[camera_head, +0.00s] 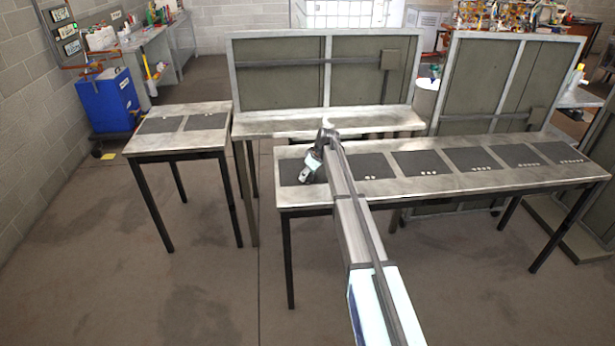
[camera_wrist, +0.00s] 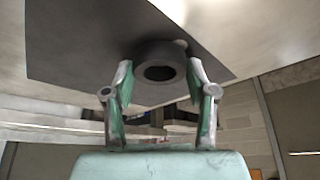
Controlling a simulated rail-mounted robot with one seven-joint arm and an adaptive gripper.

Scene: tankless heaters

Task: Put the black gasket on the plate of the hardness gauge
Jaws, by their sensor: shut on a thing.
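My gripper (camera_head: 307,172) is over the near left end of the long table, at the leftmost dark mat (camera_head: 291,174). In the wrist view my gripper (camera_wrist: 160,70) has its two fingers on either side of a thick black ring, the black gasket (camera_wrist: 160,51), and is shut on it. The gasket is at the dark mat (camera_wrist: 80,45); I cannot tell whether it touches it. The gasket cannot be made out in the head view. I cannot make out a hardness gauge or its plate in either view.
The long metal table (camera_head: 450,186) carries a row of dark mats with white dots; the other mats look empty. A smaller table (camera_head: 178,145) at left has two bare dark mats. Tall framed panels (camera_head: 290,80) stand behind. A blue bin (camera_head: 105,100) is at far left.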

